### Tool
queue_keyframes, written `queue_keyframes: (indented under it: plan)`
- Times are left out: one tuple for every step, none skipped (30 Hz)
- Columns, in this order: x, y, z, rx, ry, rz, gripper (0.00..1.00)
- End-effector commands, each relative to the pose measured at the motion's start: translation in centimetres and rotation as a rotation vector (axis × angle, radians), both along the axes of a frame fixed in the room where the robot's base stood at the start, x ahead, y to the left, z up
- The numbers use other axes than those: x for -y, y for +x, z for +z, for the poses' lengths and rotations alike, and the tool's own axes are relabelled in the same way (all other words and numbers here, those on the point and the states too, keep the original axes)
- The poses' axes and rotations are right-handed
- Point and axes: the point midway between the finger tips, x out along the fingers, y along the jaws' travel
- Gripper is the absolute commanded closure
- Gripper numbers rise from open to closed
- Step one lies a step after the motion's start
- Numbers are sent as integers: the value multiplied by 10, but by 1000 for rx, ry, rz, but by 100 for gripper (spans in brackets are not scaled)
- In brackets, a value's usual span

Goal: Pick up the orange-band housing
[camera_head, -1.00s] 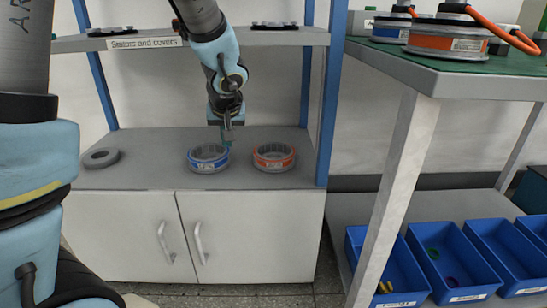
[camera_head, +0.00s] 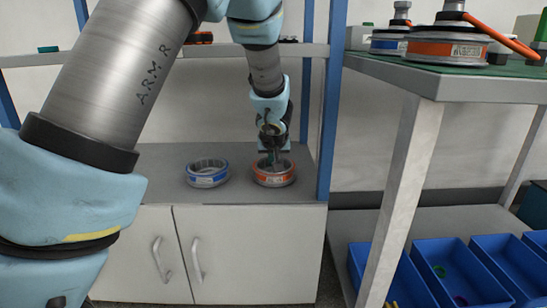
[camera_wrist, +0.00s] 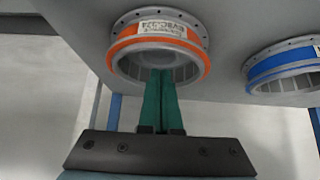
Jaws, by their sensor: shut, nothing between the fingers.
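The orange-band housing (camera_head: 273,179), a grey ring with an orange band and a white label, sits on the grey cabinet top below the shelf. It also shows in the wrist view (camera_wrist: 128,37). The blue-band housing (camera_head: 207,180) stands just left of it; in the wrist view it is at the right edge (camera_wrist: 283,74). My gripper (camera_head: 273,162) points down over the orange-band housing. In the wrist view its green fingers (camera_wrist: 161,72) are together and empty, with the tips overlapping the ring's opening. I cannot tell how deep they reach or whether they touch it.
The workbench (camera_head: 440,86) at right carries an orange-band motor assembly (camera_head: 446,47) with an orange cable and a blue-band one (camera_head: 390,40) behind it. A blue shelf post (camera_head: 327,130) stands close right of the orange-band housing. Blue bins (camera_head: 475,275) sit under the bench.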

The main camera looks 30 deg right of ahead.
Motion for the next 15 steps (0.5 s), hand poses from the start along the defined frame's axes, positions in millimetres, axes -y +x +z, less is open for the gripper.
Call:
queue_keyframes:
  plan:
    - [-1, -6, -3, 1, -1, -2, 100]
    - [-4, -10, -2, 0, -1, -2, 100]
    - [-6, -15, -2, 0, -1, -3, 100]
    - [-8, -19, -2, 0, -1, -3, 100]
    - [-9, -22, -1, 0, -3, -2, 100]
    - [-11, -25, -1, 0, -1, -2, 100]
    - [-13, -28, -1, -1, -1, -1, 100]
    - [-13, -29, -1, 0, -1, -1, 100]
    - [-14, -32, -1, 1, -1, -1, 100]
    - [-15, -33, 0, 1, -1, -1, 100]
    - [-16, -34, 0, 1, -1, -1, 100]
    - [-17, -35, 0, 1, -1, 1, 100]
    - [-17, -36, 0, 0, -1, 1, 100]
    - [-17, -36, 0, 0, -1, 1, 100]
    - [-17, -36, 0, 0, -1, 1, 100]
